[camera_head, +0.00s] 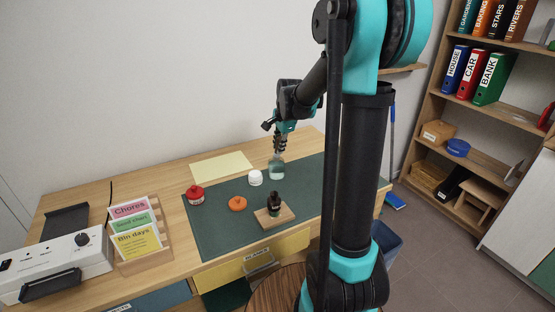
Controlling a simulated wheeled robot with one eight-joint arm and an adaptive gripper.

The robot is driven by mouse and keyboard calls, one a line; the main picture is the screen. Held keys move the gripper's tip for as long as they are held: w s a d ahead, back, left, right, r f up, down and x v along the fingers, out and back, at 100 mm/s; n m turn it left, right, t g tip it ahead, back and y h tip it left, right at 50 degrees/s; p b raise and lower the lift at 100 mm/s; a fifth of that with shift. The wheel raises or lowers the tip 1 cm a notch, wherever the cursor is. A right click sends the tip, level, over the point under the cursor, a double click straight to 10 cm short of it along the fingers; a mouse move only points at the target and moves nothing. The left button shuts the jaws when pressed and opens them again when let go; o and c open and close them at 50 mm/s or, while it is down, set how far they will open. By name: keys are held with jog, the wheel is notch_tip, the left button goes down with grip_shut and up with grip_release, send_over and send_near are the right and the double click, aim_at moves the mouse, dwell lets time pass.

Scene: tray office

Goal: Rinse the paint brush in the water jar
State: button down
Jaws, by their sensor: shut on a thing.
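The water jar (276,172) is a clear glass with pale water in it, upright near the back of the dark green mat. My gripper (280,149) points down directly over the jar's mouth, with its fingertips close to the rim. It is shut on a thin thing that I take to be the paint brush. The brush cannot be made out clearly at this size, and I cannot tell how far it reaches into the jar. No brush shows elsewhere on the desk.
On the green mat (217,234) stand a red pot (195,195), a white pot (255,178), an orange lid-like piece (237,204) and a dark bottle (274,203) on a wooden block (285,218). A card rack (163,246) stands left. Yellow paper (220,166) lies behind.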

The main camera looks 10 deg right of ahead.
jog(key=shift+r, duration=1.95)
dwell(0.7)
jog(key=shift+r, duration=2.05)
jog(key=shift+s, duration=0.1)
